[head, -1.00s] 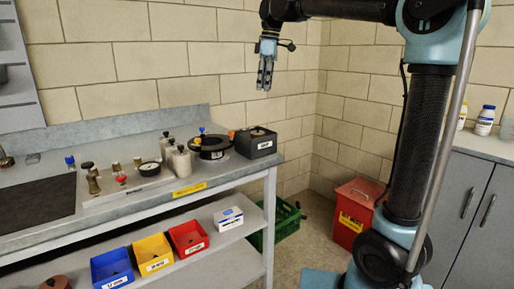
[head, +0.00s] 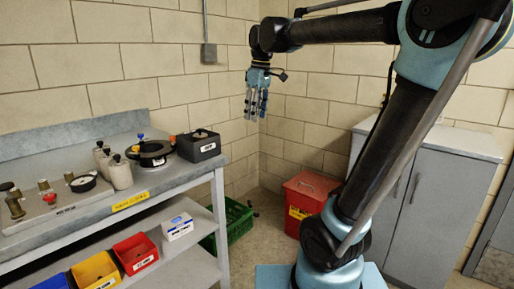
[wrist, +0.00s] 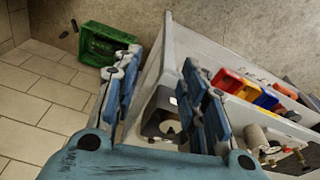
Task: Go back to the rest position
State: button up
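My gripper (head: 256,116) hangs fingers down from the raised arm, in front of the tiled wall and above and to the right of the bench's end. In the wrist view my gripper (wrist: 165,65) shows its blue fingers spread apart, with nothing held between them. The bench and floor show well beyond the fingers, and the gripper touches nothing.
The grey bench (head: 150,187) carries a black round device (head: 150,150), a dark box (head: 199,145) and valves. Below are red (head: 136,253) and yellow bins (head: 96,272) and a white box (head: 177,227). A green crate (head: 236,221), red bin (head: 306,200) and grey cabinet (head: 425,215) stand right.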

jog(key=s+d+f+m, duration=0.4)
jog(key=s+d+f, duration=0.2)
jog(key=f, duration=0.3)
jog(key=s+d+f+m, duration=0.4)
jog(key=s+d+f, duration=0.3)
jog(key=f, duration=0.3)
jog(key=s+d+f+m+t+h, duration=0.1)
jog(key=s+d+f+m, duration=0.2)
jog(key=s+d+f, duration=0.3)
notch_tip(320, 180, down, 4)
jog(key=shift+s+d+r+m, duration=0.15)
jog(key=shift+d+m, duration=0.25)
jog(key=shift+d, duration=0.05)
jog(key=shift+w+f, duration=0.25)
jog(key=shift+w, duration=0.3)
jog(key=shift+s, duration=0.1)
jog(key=shift+c, duration=0.7)
